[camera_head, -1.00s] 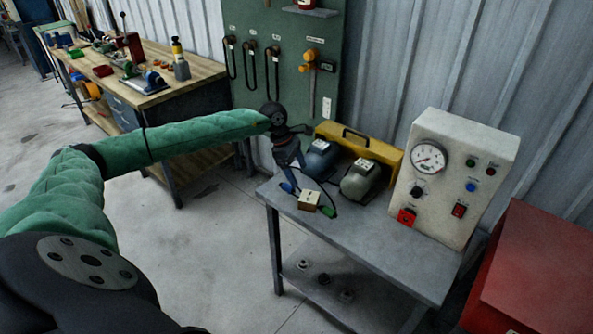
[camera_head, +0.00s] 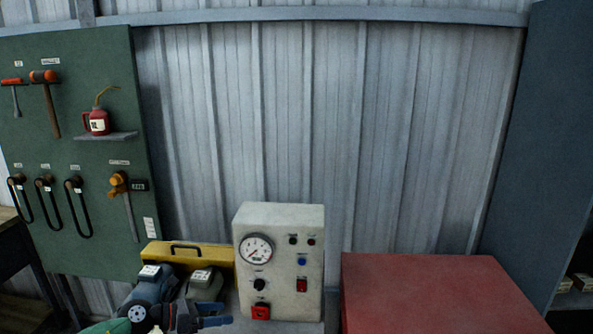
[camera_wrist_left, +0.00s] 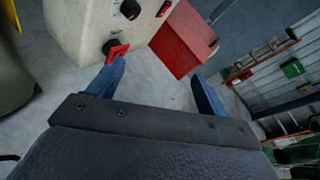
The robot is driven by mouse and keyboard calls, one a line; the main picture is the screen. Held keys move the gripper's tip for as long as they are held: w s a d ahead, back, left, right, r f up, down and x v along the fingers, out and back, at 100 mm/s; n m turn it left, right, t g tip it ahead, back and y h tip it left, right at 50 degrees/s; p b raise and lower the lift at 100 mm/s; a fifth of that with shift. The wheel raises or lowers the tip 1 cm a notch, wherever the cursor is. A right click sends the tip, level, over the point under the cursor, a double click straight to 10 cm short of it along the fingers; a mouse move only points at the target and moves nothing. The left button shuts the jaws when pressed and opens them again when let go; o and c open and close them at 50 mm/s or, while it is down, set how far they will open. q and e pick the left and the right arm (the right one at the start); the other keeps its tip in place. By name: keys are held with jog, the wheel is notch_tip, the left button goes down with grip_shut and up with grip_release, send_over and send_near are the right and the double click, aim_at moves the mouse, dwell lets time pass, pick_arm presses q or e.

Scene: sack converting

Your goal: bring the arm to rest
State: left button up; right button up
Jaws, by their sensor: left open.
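My left gripper (camera_head: 220,315) is low in the head view, just left of the cream control box (camera_head: 280,222). In the left wrist view its two blue fingers stand wide apart with nothing between them, so the gripper (camera_wrist_left: 158,88) is open and empty. One fingertip overlaps the red switch (camera_wrist_left: 117,53) on the box's front in that view; I cannot tell whether they touch. The red switch also shows in the head view (camera_head: 261,312), to the right of the gripper. Most of my left arm is out of the head view. My right gripper is not in view.
Two motors, one blue (camera_head: 150,288) and one grey-green (camera_head: 203,286), and a yellow case (camera_head: 215,257) are close behind the gripper. A red cabinet (camera_head: 430,290) stands right of the box. A green tool board (camera_head: 75,150) hangs at left.

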pick_arm(q)
jog(key=s+d+r+n+t+h, duration=0.1)
jog(key=d+r+n+t, duration=0.2)
jog(key=d+n+t, duration=0.35)
jog(key=s+a+f+n+y, duration=0.4)
jog(key=s+f+n+y, duration=0.3)
jog(key=n, duration=0.8)
jog(key=s+a+f+n+y, duration=0.5)
jog(key=n+y, duration=0.4)
jog(key=n, duration=0.6)
jog(key=s+d+f+n+g+h, duration=0.1)
jog(key=s+f+n+g, duration=0.25)
jog(key=s, duration=0.75)
jog(key=s+d+f+n+g, duration=0.1)
jog(key=s+f+n+g, duration=0.3)
jog(key=s, duration=0.7)
jog(key=s+d+f+g, duration=0.1)
jog(key=s+f, duration=0.1)
jog(key=f, duration=1.7)
jog(key=s+d+f+m+g, duration=0.1)
jog(key=s+d+f+g, duration=0.1)
jog(key=f, duration=1.8)
jog(key=shift+s+d+g+h, duration=0.3)
jog(key=shift+s+h, duration=0.1)
jog(key=shift+s, duration=0.05)
